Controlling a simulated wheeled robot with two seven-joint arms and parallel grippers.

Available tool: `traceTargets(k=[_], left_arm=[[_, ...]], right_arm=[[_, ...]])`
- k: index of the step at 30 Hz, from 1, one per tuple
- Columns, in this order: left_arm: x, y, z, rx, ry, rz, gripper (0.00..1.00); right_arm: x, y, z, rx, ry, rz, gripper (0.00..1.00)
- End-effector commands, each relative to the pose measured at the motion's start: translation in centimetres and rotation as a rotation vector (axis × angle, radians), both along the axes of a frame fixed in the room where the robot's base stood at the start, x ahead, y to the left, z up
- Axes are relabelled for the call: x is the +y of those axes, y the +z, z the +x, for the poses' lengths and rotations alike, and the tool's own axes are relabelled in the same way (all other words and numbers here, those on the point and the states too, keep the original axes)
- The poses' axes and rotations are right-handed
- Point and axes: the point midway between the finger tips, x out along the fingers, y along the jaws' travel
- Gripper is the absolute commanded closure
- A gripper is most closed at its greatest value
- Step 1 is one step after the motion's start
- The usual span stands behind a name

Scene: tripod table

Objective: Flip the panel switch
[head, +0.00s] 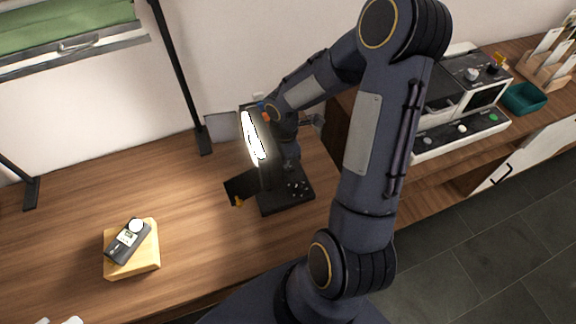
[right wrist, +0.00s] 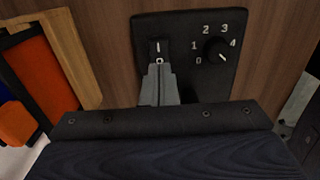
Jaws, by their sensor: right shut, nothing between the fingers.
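The black panel (right wrist: 184,38) lies on the wood surface in the right wrist view. It carries a rocker switch (right wrist: 158,47) marked I and O, beside a round dial (right wrist: 215,48) numbered 0 to 4. My right gripper (right wrist: 160,68) is shut and empty, its fingertips at the O end of the switch. I cannot tell whether they touch it; they hide its lower edge. In the head view the panel is the black base (head: 286,200) under a brightly lit lamp (head: 253,138), with my right gripper (head: 291,168) above it. My left gripper is not in view.
A dark phone-like device (head: 128,241) sits on a wooden block (head: 145,260) at the left of the table. Black posts (head: 180,75) stand at the back. A white machine (head: 460,135) and a teal tray (head: 523,98) are at the right. The table's middle-left is clear.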

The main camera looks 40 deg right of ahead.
Motion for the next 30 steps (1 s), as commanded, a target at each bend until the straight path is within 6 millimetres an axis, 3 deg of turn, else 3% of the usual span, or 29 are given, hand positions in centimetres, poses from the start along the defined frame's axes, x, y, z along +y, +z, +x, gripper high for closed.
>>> traceTargets(k=[30], left_arm=[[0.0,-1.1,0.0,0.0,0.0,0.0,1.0]], right_arm=[[0.0,-1.4,0.0,0.0,0.0,0.0,1.0]])
